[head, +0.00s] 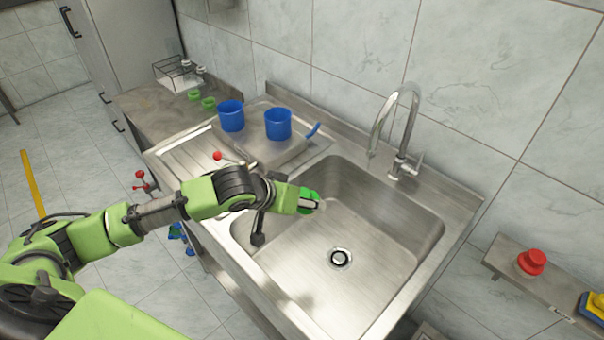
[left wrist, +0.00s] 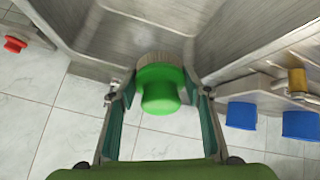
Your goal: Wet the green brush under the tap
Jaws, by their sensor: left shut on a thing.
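My left gripper (head: 309,204) is shut on the green brush (head: 311,194), above the left part of the sink basin (head: 365,240). In the left wrist view the brush (left wrist: 160,88) sits between the two fingers, its rounded green handle towards me and its pale bristles facing away. The steel tap (head: 399,118) stands at the back of the sink, with its curved spout to the right of the brush and apart from it. I see no water coming from the spout. My right gripper is in neither view.
Two blue cups (head: 278,124) (head: 231,115) stand on the drainboard left of the basin, near a blue-handled item (head: 313,130).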

